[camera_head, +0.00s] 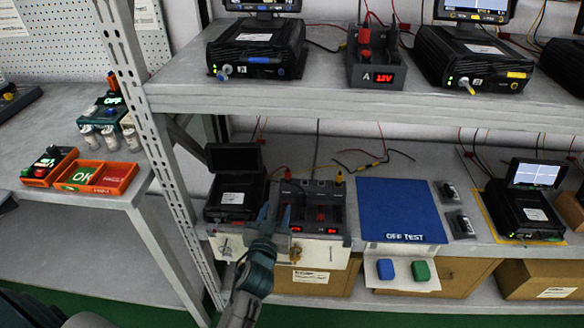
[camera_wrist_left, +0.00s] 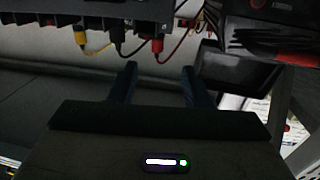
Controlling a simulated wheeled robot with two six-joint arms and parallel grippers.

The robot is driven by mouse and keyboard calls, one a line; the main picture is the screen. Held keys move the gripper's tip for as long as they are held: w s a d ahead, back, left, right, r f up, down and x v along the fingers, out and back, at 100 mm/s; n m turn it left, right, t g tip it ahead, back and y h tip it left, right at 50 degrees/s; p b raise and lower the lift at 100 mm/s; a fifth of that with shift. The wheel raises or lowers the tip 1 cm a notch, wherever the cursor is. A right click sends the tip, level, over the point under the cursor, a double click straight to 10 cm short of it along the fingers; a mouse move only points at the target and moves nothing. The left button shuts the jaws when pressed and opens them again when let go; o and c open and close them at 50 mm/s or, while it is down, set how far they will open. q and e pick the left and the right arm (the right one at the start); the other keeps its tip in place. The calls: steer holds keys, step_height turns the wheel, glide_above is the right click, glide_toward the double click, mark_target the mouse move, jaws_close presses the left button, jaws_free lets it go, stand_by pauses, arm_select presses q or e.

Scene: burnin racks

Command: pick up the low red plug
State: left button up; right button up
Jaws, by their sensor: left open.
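On the lower shelf, a dark power unit (camera_head: 334,212) with red digits has a red plug (camera_head: 287,175) at its back left and a yellow plug (camera_head: 339,179) at its back right. My left gripper (camera_head: 275,213) is open in front of the unit's left part, its two blue fingers pointing up. In the left wrist view, the red plug (camera_wrist_left: 157,44) lies just beyond the gap between the open fingertips (camera_wrist_left: 159,70), with nothing held. A black plug (camera_wrist_left: 118,36) and the yellow plug (camera_wrist_left: 80,38) are to its left. My right gripper is not in view.
The upper shelf (camera_head: 320,99) overhangs, carrying another unit with a red plug (camera_head: 364,37). A black box with a raised screen (camera_head: 235,190) stands left of the lower unit. A blue mat (camera_head: 400,205) lies to the right. Loose cables run behind.

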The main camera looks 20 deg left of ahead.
arm_select(q)
glide_toward(287, 177)
steer(key=w, duration=0.2)
steer(key=w+a, duration=0.1)
steer(key=shift+w+f+p, duration=0.2)
steer(key=shift+w+p, duration=0.15)
steer(key=shift+w, duration=0.05)
steer(key=w, duration=0.4)
steer(key=shift+w+a+r+p, duration=0.1)
steer(key=shift+w+r+p, duration=0.05)
steer(key=shift+p, duration=0.2)
steer(key=shift+w, duration=0.25)
steer(key=c, duration=0.9)
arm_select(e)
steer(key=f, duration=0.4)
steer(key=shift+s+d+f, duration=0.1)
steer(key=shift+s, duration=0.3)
arm_select(q)
steer(key=shift+r, duration=0.15)
jaws_close()
